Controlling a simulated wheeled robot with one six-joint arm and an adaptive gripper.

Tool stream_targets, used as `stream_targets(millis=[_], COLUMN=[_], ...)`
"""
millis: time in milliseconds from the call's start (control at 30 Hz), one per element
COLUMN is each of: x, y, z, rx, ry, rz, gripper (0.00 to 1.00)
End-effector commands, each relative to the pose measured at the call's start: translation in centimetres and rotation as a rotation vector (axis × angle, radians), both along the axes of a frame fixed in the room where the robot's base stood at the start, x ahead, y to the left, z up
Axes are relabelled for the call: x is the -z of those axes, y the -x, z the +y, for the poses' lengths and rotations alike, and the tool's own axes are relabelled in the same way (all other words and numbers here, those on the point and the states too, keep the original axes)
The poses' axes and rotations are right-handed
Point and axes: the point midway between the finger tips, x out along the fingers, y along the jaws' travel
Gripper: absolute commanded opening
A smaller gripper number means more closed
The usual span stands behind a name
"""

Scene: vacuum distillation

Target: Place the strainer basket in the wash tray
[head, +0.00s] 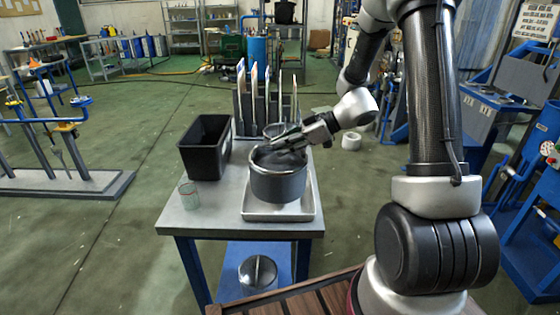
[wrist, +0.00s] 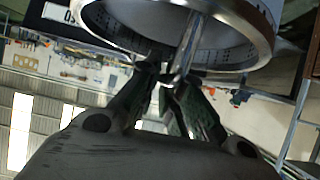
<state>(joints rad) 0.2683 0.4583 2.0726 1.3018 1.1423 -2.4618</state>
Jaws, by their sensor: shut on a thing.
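The strainer basket (head: 278,183) is a dark grey round vessel with a bright metal rim, roughly upright, over the wash tray (head: 280,215). The tray is shallow, silvery and rectangular, at the front right of the table. I cannot tell whether the basket's bottom touches the tray. My gripper (head: 284,142) is at the basket's top, reaching in from the right. In the wrist view, my gripper (wrist: 172,82) is shut on a metal bar of the basket (wrist: 250,35), whose inner wall shows small holes. The fingers and arm hide part of the basket's top.
A black bin (head: 204,146) and a small clear beaker (head: 189,195) stand left on the table (head: 215,215). A dark rack with upright plates (head: 262,95) stands behind the basket. A round metal thing (head: 259,272) is on the blue lower shelf.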

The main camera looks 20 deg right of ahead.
Motion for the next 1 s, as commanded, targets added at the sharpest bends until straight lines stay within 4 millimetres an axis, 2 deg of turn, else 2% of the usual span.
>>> stream_targets(millis=[100,233,633,667,767,1000], x=[2.0,3.5,3.9,4.0,3.9,3.9], y=[0.0,0.0,0.0,0.0,0.0,0.0], z=[0.0,0.0,0.0,0.0,0.0,0.0], rx=[0.001,0.002,0.001,0.001,0.001,0.001], ry=[-0.001,-0.001,-0.001,0.0,0.0,0.0], rz=[0.005,0.003,0.002,0.002,0.002,0.002], gripper=[0.0,0.0,0.0,0.12,0.3,0.3])
